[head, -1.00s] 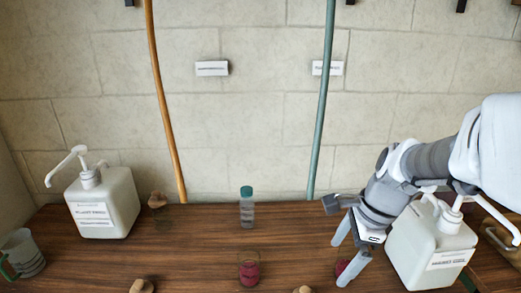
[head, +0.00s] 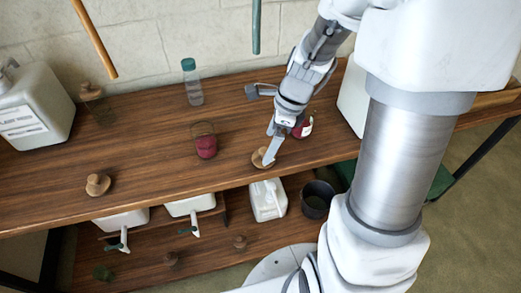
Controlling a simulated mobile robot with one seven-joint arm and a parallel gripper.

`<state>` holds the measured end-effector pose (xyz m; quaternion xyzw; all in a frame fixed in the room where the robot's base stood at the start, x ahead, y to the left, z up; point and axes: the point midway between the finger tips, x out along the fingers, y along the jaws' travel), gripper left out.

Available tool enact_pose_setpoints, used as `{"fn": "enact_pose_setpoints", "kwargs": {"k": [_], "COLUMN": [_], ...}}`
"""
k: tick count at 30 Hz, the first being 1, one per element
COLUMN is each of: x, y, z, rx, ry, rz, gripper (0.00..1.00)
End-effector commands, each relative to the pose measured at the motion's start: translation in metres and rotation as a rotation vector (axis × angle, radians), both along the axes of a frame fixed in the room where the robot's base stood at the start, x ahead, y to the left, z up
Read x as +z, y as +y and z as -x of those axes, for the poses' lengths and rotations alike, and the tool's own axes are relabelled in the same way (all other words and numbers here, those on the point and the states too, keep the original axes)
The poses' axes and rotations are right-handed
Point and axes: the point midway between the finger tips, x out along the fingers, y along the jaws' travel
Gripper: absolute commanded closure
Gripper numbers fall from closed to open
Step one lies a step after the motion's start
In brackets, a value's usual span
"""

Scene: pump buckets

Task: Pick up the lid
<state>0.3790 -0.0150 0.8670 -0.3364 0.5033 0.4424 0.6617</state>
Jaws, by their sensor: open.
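A round wooden lid (head: 259,163) with a knob lies near the front edge of the upper shelf. My gripper (head: 270,153) is open and points down at this lid. A finger overlaps the lid in the picture and hides part of it; I cannot tell whether it touches. A second wooden lid (head: 97,185) lies free at the left front of the shelf.
A glass jar with red contents (head: 206,147) and a green-capped bottle (head: 192,83) stand left of my gripper. Another red-filled container (head: 304,126) is close behind it. White pump jugs (head: 38,105) stand at both sides. The lower shelf holds jugs and a dark bucket (head: 317,199).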

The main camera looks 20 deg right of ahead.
Motion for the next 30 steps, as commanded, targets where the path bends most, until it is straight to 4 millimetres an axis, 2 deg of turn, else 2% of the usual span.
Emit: {"fn": "enact_pose_setpoints", "kwargs": {"k": [5,14,21,23,30], "x": [-0.01,-0.052,-0.053,-0.053,-0.053], "y": [0.002,0.01,0.011,0.011,0.011], "z": [-0.001,-0.004,-0.006,-0.006,-0.006], "rx": [-0.001,-0.001,-0.001,-0.001,-0.001], "ry": [0.001,0.003,-0.001,0.0,0.0], "rz": [0.0,-0.001,0.0,0.0,0.0], "gripper": [0.0,0.0,0.0,0.07,0.5]}}
